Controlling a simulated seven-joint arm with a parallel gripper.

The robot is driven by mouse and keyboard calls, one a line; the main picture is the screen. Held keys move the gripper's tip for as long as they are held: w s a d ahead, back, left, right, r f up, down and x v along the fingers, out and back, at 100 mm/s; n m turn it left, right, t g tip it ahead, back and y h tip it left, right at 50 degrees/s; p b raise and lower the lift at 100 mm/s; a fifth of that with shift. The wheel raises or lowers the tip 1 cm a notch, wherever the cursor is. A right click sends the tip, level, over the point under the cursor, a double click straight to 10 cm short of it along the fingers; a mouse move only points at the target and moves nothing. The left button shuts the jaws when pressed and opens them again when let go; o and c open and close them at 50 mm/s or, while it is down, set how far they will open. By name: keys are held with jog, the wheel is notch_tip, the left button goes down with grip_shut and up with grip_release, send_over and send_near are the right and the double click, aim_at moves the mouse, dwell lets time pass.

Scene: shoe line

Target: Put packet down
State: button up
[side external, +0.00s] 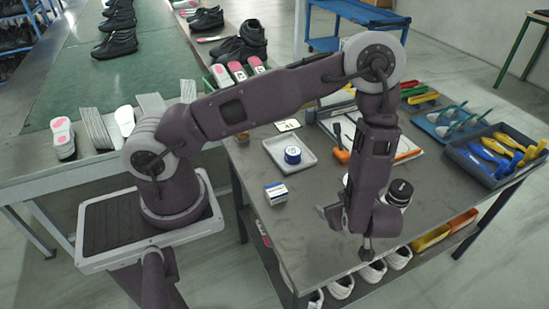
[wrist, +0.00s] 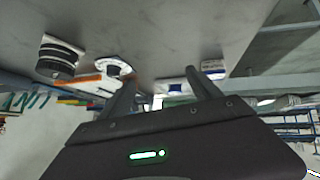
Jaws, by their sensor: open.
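The packet is a small white and blue box (side external: 276,193) resting on the grey table, near its left edge in the side view. In the wrist view the packet (wrist: 213,69) shows just right of the right finger's tip. My gripper (side external: 366,254) is low over the front part of the table, right of the packet and apart from it. In the wrist view my gripper (wrist: 160,82) has its two fingers spread, with nothing held between them. I cannot tell how far the fingertips are above the table.
A black jar with a white band (side external: 399,193) stands just right of my forearm. A grey tray (side external: 272,147) with a blue-and-white roll (side external: 292,155) lies behind the packet. A dark bin of blue and yellow tools (side external: 466,157) is at right. Bare table surrounds the packet.

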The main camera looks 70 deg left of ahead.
jog(key=w+d+r+m+t+h, duration=0.25)
jog(key=w+d+r, duration=0.2)
jog(key=r, duration=0.25)
jog(key=w+d+r+m+t+h, duration=0.1)
jog(key=w+d+r+t+h, duration=0.15)
jog(key=w+r+h, duration=0.35)
jog(key=s+d+r+m+h, duration=0.1)
jog(key=s+d+r+m, duration=0.15)
jog(key=r, duration=0.55)
jog(key=s+d+r+m+h, duration=0.2)
jog(key=s+r+m, duration=0.2)
jog(key=r, duration=0.4)
jog(key=s+a+m+g+y, duration=0.1)
jog(key=s+a+m, duration=0.2)
jog(key=s, duration=0.9)
jog(key=s+a+r+m+g+y, duration=0.1)
jog(key=s+a+m, duration=0.3)
jog(key=s+a, duration=0.5)
jog(key=s, duration=0.3)
jog(key=shift+s+r+y, duration=0.15)
jog(key=shift+s+y, duration=0.2)
